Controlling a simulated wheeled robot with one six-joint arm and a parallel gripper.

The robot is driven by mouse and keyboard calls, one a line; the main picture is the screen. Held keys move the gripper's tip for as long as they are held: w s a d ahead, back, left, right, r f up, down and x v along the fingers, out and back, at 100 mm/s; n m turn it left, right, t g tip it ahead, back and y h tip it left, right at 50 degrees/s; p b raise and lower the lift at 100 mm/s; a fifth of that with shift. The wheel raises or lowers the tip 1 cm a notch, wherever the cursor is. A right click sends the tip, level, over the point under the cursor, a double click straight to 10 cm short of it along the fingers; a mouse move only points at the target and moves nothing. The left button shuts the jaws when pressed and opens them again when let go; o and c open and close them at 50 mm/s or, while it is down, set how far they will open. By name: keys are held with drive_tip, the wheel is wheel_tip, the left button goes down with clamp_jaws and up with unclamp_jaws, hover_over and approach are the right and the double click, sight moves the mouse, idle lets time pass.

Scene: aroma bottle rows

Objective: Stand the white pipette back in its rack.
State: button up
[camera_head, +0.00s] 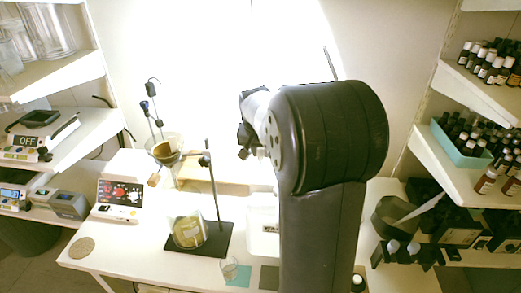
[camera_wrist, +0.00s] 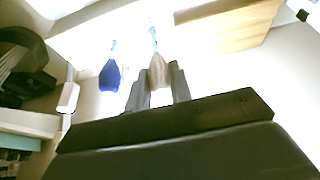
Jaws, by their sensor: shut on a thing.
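My gripper (camera_wrist: 158,76) is shut on the pale bulb of the white pipette (camera_wrist: 158,68) in the wrist view. The bulb sits between the two grey fingers, and its thin tip points away from the camera into the glare. A pipette with a blue bulb (camera_wrist: 110,76) is just to the left, apart from my fingers, pointing the same way. In the head view my gripper (camera_head: 245,145) is small and dark, left of my large arm link; the pipette cannot be made out there. I cannot make out the rack; glare and my arm hide part of the table.
A stand with a rod (camera_head: 212,185) and a beaker (camera_head: 188,231) is left of my arm on the white table (camera_head: 130,253). A small glass (camera_head: 229,268) is near the front. Bottle shelves (camera_head: 470,95) are on the right.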

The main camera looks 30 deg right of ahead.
drive_tip(key=shift+f, duration=0.35)
drive_tip(key=o, duration=0.7)
drive_tip(key=shift+r, duration=0.15)
drive_tip(key=shift+p+v, duration=1.3)
drive_tip(key=shift+v, duration=1.1)
wheel_tip(320, 180, up, 5)
drive_tip(key=p, duration=0.3)
drive_tip(key=shift+p, duration=0.4)
